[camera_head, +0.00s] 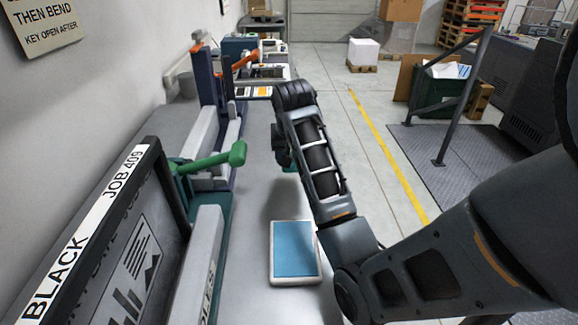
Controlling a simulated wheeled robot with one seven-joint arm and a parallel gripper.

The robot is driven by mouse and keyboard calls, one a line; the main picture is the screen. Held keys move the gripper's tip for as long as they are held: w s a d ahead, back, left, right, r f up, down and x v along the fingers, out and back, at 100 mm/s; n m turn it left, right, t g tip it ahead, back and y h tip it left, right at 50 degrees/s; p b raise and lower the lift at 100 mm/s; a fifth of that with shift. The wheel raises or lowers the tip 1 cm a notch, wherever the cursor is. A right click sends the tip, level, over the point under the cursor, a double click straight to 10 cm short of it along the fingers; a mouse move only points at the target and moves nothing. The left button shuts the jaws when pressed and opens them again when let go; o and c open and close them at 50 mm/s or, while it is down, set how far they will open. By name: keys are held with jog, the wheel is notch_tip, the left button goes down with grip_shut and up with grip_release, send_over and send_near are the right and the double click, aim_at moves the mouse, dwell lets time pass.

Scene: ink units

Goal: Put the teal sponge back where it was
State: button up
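My gripper (283,152) points down over the grey bench, left of my forearm, and is mostly hidden by my own wrist. A small teal edge (289,169) shows directly below it, likely the teal sponge; most of it is hidden behind my arm. I cannot tell whether the fingers are closed on it or whether it touches the bench. A white shallow tray (273,270) with a flat blue surface (294,248) lies nearer on the bench.
Left of the bench stand a black-framed unit labelled BLACK JOB 409 (88,238), a green handle (215,160) and an orange handle (244,61) farther back. Bare bench (245,265) shows left of the tray. A metal railing (462,95) stands at right.

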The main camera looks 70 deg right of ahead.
jog(key=shift+w+a+f, duration=0.15)
jog(key=shift+w, duration=0.05)
jog(key=shift+f+p, duration=0.3)
jog(key=shift+f, duration=1.65)
jog(key=o, duration=0.9)
jog(key=shift+f, duration=0.1)
jog(key=shift+o, duration=0.2)
